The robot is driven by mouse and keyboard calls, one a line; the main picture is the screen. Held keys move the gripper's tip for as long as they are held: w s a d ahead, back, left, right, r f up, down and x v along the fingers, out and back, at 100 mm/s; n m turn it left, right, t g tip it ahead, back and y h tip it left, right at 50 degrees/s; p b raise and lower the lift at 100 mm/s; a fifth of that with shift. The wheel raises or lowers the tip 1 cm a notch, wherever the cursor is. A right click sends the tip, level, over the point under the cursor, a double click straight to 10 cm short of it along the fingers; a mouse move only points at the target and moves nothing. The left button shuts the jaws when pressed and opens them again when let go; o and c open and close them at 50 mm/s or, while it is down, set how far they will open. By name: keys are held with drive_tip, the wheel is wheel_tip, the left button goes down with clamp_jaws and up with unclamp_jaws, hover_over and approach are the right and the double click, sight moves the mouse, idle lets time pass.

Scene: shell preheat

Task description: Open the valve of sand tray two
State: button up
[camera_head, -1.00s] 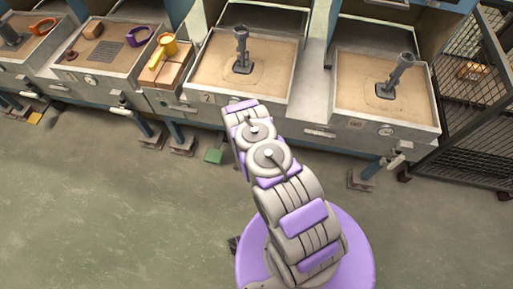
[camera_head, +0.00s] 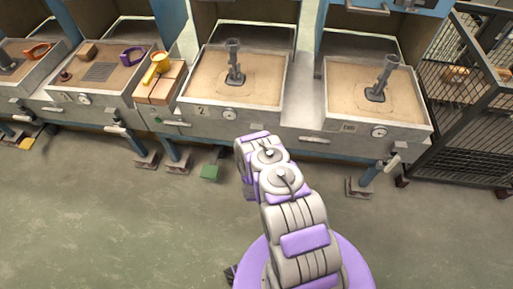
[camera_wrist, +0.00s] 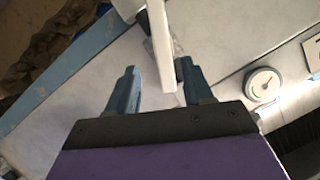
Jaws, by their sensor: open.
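Sand tray two (camera_head: 187,92) is a grey box of sand with a "2" plate and a round gauge (camera_head: 230,114) on its front. Its gauge also shows in the wrist view (camera_wrist: 262,85). In the wrist view a white valve lever (camera_wrist: 160,45) comes down from the top edge, its end between the two blue fingers of my gripper (camera_wrist: 158,70). The gripper is open. The lever is nearer the right finger; I cannot tell if they touch. In the head view my arm hides the gripper and this lever.
A neighbouring sand tray (camera_head: 427,124) with its own white lever (camera_head: 393,161) stands right. A green pedal (camera_head: 210,171) is below. A dark mesh cage (camera_head: 470,120) stands far right. The floor in front is clear.

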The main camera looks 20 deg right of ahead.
drive_tip(key=b+x, duration=0.2)
drive_tip(key=x, duration=0.7)
drive_tip(key=shift+w+d+f, duration=0.1)
drive_tip(key=shift+w+d, duration=0.05)
drive_tip(key=shift+w, duration=0.1)
drive_tip(key=shift+w+b, duration=0.2)
drive_tip(key=shift+b, duration=0.1)
drive_tip(key=shift+a, duration=0.35)
drive_tip(key=shift+d, duration=0.35)
drive_tip(key=c, duration=0.5)
drive_tip(key=shift+a, duration=0.15)
clamp_jaws()
